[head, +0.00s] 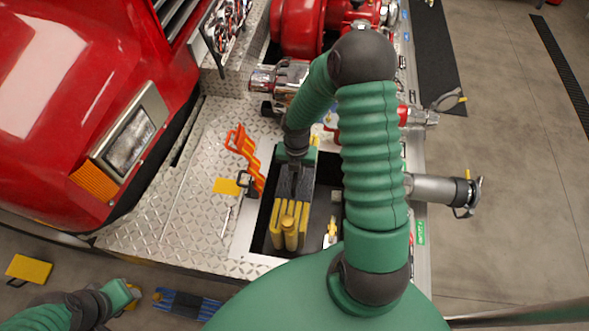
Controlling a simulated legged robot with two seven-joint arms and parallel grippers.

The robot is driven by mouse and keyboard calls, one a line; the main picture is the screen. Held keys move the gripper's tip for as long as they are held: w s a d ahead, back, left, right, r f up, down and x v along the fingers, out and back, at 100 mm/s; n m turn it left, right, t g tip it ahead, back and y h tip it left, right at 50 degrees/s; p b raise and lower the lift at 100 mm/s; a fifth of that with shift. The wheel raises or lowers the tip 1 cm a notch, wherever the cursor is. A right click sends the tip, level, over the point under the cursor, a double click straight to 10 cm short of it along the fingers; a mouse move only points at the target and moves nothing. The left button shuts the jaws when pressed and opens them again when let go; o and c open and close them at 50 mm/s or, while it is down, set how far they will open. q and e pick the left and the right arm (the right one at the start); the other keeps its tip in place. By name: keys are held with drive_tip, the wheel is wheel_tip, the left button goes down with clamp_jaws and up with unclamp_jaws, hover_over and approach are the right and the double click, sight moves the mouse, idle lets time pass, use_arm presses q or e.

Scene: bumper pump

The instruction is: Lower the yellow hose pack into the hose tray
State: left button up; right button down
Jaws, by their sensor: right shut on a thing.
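The yellow hose pack (289,224), folded in long loops with a dark part at its upper end, hangs from my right gripper (296,160). The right gripper is shut on the dark end. The hose tray (265,216) is the dark rectangular opening in the bumper deck. The pack lies within the opening's outline in the head view, toward its left side; how deep it sits is hard to tell. My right arm hides part of the tray's right side. My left gripper (122,296) is low at the left, away from the pack; its jaws are too small to read.
Orange tools (243,148) and a yellow tag (227,186) lie on the diamond-plate deck left of the tray. A metal pipe fitting (440,189) sticks out at right. The red truck body (70,90) fills the left. A yellow item (28,269) and a blue item (187,304) are on the floor.

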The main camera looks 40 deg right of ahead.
wheel_tip(320, 180, down, 25)
drive_tip(key=b, duration=1.5)
drive_tip(key=shift+f, duration=0.35)
drive_tip(key=shift+a, duration=0.1)
drive_tip(key=c, duration=0.9)
unclamp_jaws()
drive_tip(key=shift+f, duration=0.1)
wheel_tip(320, 180, up, 12)
drive_tip(key=p, duration=1.1)
drive_tip(key=shift+r+p, duration=0.2)
drive_tip(key=shift+p, duration=0.1)
drive_tip(key=shift+f, duration=0.15)
